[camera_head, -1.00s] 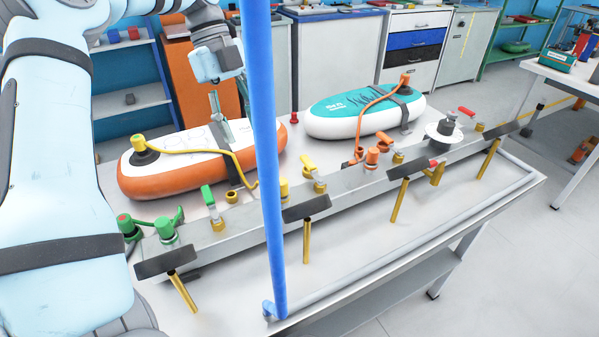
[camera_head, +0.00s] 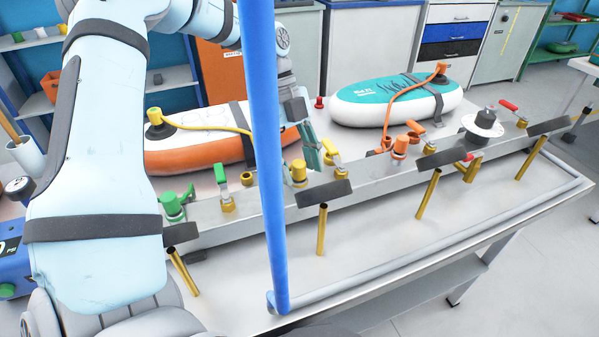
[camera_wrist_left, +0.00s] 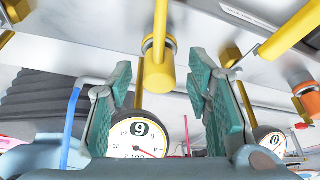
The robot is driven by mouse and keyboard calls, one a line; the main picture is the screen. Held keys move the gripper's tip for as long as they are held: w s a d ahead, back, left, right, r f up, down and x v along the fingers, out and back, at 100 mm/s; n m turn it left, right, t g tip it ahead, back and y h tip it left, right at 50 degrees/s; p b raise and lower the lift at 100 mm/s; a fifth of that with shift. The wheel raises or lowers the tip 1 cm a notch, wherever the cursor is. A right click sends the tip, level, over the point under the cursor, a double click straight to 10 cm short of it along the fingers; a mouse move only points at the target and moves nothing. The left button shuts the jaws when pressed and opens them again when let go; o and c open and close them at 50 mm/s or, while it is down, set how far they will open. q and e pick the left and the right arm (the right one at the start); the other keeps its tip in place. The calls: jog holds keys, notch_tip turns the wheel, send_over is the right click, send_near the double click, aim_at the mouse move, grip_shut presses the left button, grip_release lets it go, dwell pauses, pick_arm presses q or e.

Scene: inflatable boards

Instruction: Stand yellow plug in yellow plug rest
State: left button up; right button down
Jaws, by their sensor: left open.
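The yellow plug (camera_head: 299,173) sits upright on the grey rail, just right of the blue pole. In the left wrist view the yellow plug (camera_wrist_left: 157,72) shows between the spread fingers, with a metal collar at its base. My left gripper (camera_head: 310,158) is open and reaches down at the plug from behind the rail. Its green pads also show in the left wrist view (camera_wrist_left: 163,88), either side of the plug; I cannot tell if they touch it. A yellow ring (camera_head: 247,179), probably the yellow plug rest, lies on the rail left of the pole. My right gripper is out of view.
A yellow-lever valve (camera_head: 334,153) stands close right of the gripper. The blue pole (camera_head: 264,150) crosses the near side. An orange board (camera_head: 200,150) with a yellow hose and a teal board (camera_head: 395,100) lie behind the rail. Green fittings (camera_head: 172,205) stand left.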

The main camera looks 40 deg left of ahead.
pick_arm(q)
jog(key=shift+s, duration=0.1)
jog(key=shift+c, duration=0.5)
grip_shut()
jog(key=shift+r, duration=0.1)
